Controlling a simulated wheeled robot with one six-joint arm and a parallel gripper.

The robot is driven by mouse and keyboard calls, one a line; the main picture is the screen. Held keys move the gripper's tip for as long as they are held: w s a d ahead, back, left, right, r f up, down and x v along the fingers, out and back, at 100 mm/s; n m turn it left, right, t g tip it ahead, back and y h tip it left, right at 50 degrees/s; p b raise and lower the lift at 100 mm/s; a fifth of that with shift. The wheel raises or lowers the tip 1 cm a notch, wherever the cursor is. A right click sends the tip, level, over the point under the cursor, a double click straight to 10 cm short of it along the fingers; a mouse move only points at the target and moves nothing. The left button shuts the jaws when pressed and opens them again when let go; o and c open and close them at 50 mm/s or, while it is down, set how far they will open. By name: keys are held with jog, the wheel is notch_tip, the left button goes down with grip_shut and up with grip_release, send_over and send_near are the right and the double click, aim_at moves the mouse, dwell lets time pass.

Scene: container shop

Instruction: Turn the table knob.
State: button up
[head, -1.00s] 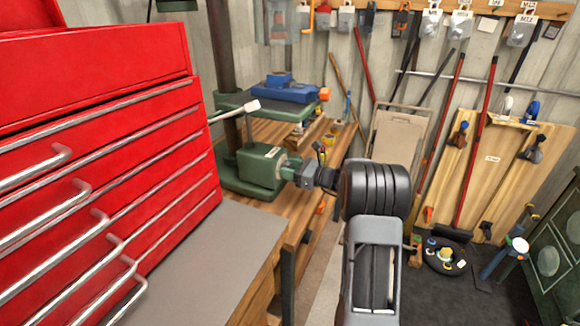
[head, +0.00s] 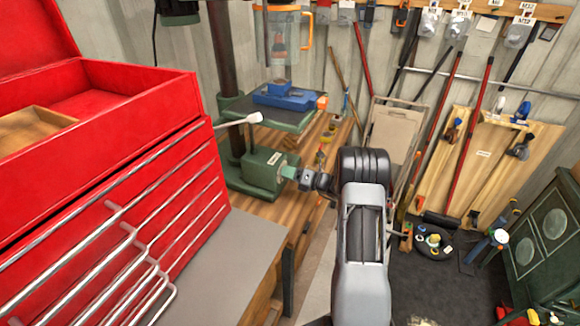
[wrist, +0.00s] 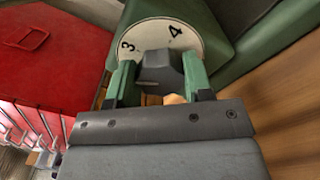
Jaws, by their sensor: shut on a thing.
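The table knob (wrist: 160,70) is a dark grey grip in front of a round white dial (wrist: 151,34) marked 3 and 4, in the wrist view. My gripper (wrist: 160,82) has its two green fingers on either side of the knob and is shut on it. In the head view my gripper (head: 289,172) reaches the near right side of the green drill press block (head: 262,164). The knob and dial are hidden there behind my gripper. The drill press table (head: 268,112) is above the block.
A red tool chest (head: 140,90) with long silver handles fills the left. A lever with a white tip (head: 253,118) sticks out above the block. A blue vise (head: 285,97) is on the press table. The grey bench top (head: 215,265) in front is clear.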

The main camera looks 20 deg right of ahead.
jog(key=m+p, duration=0.3)
jog(key=m, duration=0.2)
jog(key=shift+m+p, duration=0.3)
jog(key=shift+p, duration=0.05)
dwell(0.3)
jog(key=o, duration=0.9)
jog(key=shift+d, duration=0.1)
jog(key=b+v, duration=0.1)
jog(key=v, duration=1.2)
jog(key=shift+s+d+b, duration=0.2)
jog(key=shift+s+b, duration=0.1)
jog(key=shift+b, duration=0.1)
